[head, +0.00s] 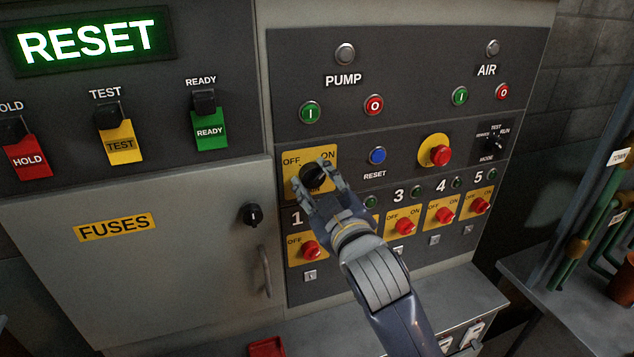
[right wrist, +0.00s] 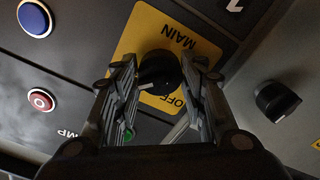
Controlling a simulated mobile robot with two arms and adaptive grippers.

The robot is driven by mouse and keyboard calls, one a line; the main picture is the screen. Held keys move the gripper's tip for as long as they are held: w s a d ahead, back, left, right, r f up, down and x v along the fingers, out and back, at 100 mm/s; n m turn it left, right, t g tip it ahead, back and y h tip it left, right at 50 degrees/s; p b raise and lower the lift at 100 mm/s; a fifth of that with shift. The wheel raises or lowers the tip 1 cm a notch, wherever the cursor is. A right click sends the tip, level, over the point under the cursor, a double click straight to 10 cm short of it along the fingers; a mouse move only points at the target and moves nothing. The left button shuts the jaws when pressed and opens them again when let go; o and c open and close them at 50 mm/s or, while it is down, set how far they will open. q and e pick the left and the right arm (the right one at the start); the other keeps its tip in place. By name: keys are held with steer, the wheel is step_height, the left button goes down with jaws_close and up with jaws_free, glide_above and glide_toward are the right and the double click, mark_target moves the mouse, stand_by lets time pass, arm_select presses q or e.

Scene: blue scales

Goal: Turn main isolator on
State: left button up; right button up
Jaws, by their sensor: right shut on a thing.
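The main isolator is a black rotary knob (head: 313,174) on a yellow plate (head: 293,159) marked OFF at the left and ON at the right. My right gripper (head: 316,178) is at the plate with its fingers on either side of the knob, shut on it. The right wrist view shows the knob (right wrist: 158,72) between the two fingers (right wrist: 160,85), with MAIN and OFF readable upside down on the plate (right wrist: 125,50). The gripper hides part of the knob, so I cannot tell which way its pointer faces. My left gripper is not in view.
Right of the plate are a blue reset button (head: 377,155) and a red emergency button (head: 441,155). Below is a row of red switches, one being switch (head: 311,250). The fuses door (head: 150,265) with its black knob (head: 252,215) is at the left. A ledge (head: 470,295) runs below.

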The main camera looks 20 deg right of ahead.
steer(key=o, duration=1.1)
steer(key=shift+c, duration=0.2)
steer(key=shift+s, duration=0.15)
steer(key=s, duration=0.7)
steer(key=shift+s+d, duration=0.1)
steer(key=shift+d, duration=0.05)
